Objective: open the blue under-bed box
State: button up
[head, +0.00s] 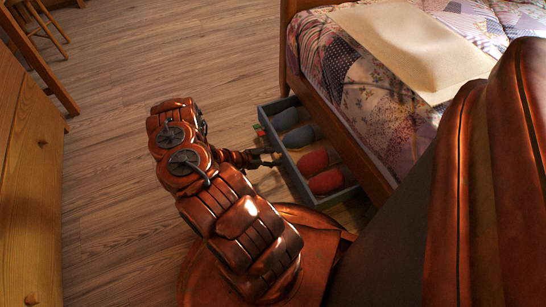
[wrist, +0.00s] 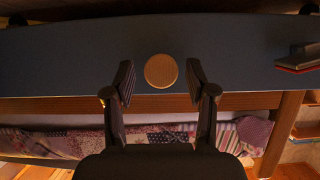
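The blue under-bed box (head: 291,163) stands pulled out from beneath the bed, its inside showing several dark and red slipper-like items. My gripper (head: 272,157) is at the outer side of the box's front, about midway along it. In the wrist view, the blue front panel (wrist: 60,60) fills the upper part, with a round tan knob (wrist: 161,70) on it. My gripper's two fingers (wrist: 160,78) are apart, one on each side of the knob, with a gap on both sides. I cannot tell how far the fingertips are from the panel.
The bed (head: 345,130) with a patchwork cover and a beige blanket (head: 410,45) stands behind the box. A wooden cabinet (head: 30,190) with knobs is at the left. The wooden floor (head: 190,60) between them is clear. In the wrist view, a red-and-grey object (wrist: 298,60) shows at right.

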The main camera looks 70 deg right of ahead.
jog(key=v, duration=1.2)
jog(key=shift+w, duration=0.1)
